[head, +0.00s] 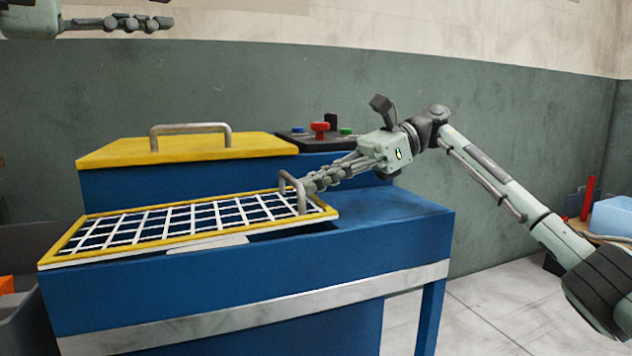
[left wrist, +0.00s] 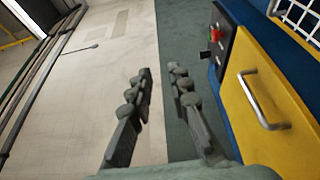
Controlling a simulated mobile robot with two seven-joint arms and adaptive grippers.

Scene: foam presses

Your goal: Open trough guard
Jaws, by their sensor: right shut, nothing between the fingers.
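The trough guard (head: 180,224) is a white grid in a yellow frame, lying over the trough of the blue press (head: 240,290). A dark gap shows under its right front edge. Its grey handle (head: 294,190) stands at the right end. My right gripper (head: 308,186) is shut and empty, with its fingertips at the handle; I cannot tell if they touch it. My left gripper (head: 168,23) is high at the upper left, away from the guard. In the left wrist view its fingers (left wrist: 160,73) are apart with nothing between them. A corner of the grid shows there too (left wrist: 300,15).
A yellow lid (head: 190,150) with a grey handle covers the raised rear of the press. A control box with a red button (head: 320,128) stands beside it. A light blue bin (head: 612,216) is at the far right. Open floor (head: 500,300) lies right of the press.

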